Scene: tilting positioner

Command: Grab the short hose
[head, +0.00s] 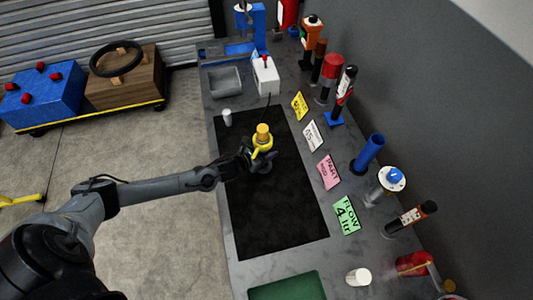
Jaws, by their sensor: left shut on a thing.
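My left gripper (258,155) is over the black mat (275,215), near its upper middle. It is shut on a small yellow piece (263,133) with an upright orange-yellow cylinder on top and a curved yellow part below. The fingers and the dark wrist hide part of its lower end, and I cannot tell if it touches the mat. I cannot tell for certain whether this piece is the short hose. My right gripper is not in view.
A small white cylinder (227,117) stands at the mat's upper left. A grey tray (224,80) and white box (266,75) stand beyond. Coloured cards, a blue tube (368,152) and several tools line the right side. A green tray (287,288) is at the front. The lower mat is clear.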

